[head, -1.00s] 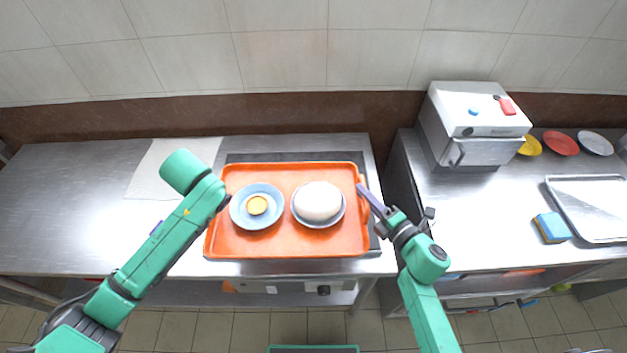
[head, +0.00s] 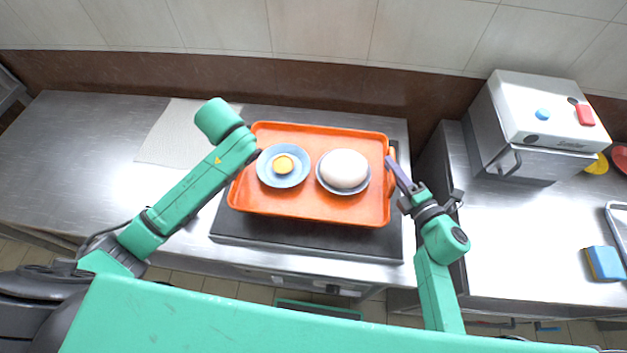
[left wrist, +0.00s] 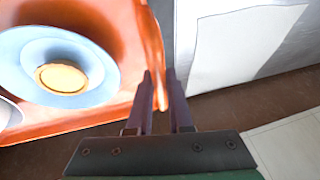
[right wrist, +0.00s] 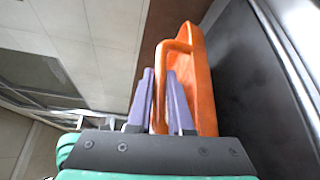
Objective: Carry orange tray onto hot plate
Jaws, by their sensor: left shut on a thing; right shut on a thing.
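The orange tray (head: 290,205) is held level between my two grippers, over the back part of the dark hot plate (head: 310,235). The plate's front strip shows bare; whether the tray touches it I cannot tell. On the tray stand a blue bowl with a yellow centre (head: 283,165) and a bowl with a white rounded mound (head: 344,168). My right gripper (head: 394,170) is shut on the tray's right handle, also in the right wrist view (right wrist: 163,95). My left gripper (left wrist: 160,88) is shut at the tray's left edge; in the head view my forearm mostly hides it.
A white cloth (head: 180,135) lies on the steel counter left of the tray. A white-topped machine (head: 535,115) stands on the right counter, beyond a gap. A blue and yellow sponge (head: 604,263) lies at right. The wall is close behind.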

